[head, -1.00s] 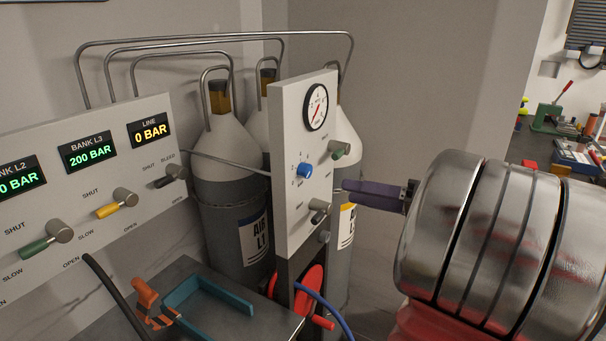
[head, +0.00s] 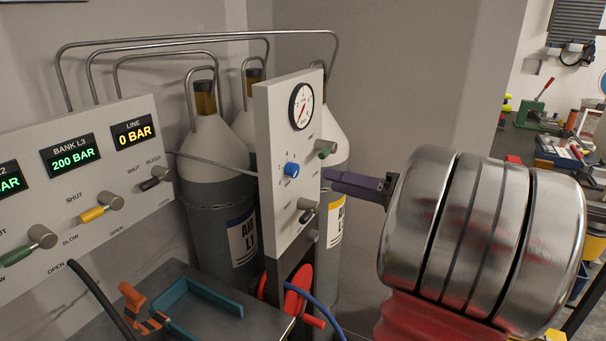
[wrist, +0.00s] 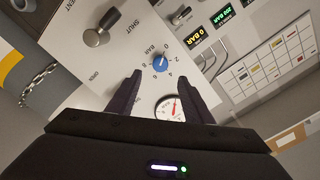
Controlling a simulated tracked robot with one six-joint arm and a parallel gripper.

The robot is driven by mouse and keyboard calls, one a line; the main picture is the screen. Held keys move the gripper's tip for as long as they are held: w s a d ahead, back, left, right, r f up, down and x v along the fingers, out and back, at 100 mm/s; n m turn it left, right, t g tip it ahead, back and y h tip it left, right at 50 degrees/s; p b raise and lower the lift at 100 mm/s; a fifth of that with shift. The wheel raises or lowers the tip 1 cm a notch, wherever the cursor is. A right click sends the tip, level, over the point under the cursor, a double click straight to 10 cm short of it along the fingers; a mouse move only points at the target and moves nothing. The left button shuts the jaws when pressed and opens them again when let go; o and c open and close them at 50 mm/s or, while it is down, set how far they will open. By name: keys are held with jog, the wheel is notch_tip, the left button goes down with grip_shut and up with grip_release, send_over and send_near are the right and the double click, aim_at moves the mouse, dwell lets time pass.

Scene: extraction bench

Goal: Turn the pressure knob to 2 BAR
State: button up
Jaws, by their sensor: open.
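The pressure knob is a blue knob (head: 291,170) on the tall grey-white panel (head: 272,220), below a round gauge (head: 301,106). In the wrist view the blue knob (wrist: 160,65) has a white pointer mark and a dial marked BAR with numbers around it; the mark appears to point toward the upper right, near the 2 side. My gripper (head: 328,180) is at the panel's right, fingers pointing left. In the wrist view my gripper (wrist: 160,85) has its two dark fingers apart, with the knob between and beyond their tips. I see no contact with the knob.
A second panel (head: 110,215) with lit displays stands left; LINE reads 0 BAR. Gas cylinders (head: 215,190) stand behind. A red wheel (head: 298,285) and blue hose are below.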

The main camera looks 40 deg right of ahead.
aim_at(297, 173)
jog(key=x, duration=0.9)
jog(key=shift+w+a, duration=0.1)
jog(key=shift+w, duration=0.25)
jog(key=shift+c, duration=0.4)
jog(key=shift+f, duration=0.1)
jog(key=c, duration=1)
jog(key=shift+m, duration=0.5)
jog(key=m, duration=1.1)
jog(key=shift+f, duration=0.1)
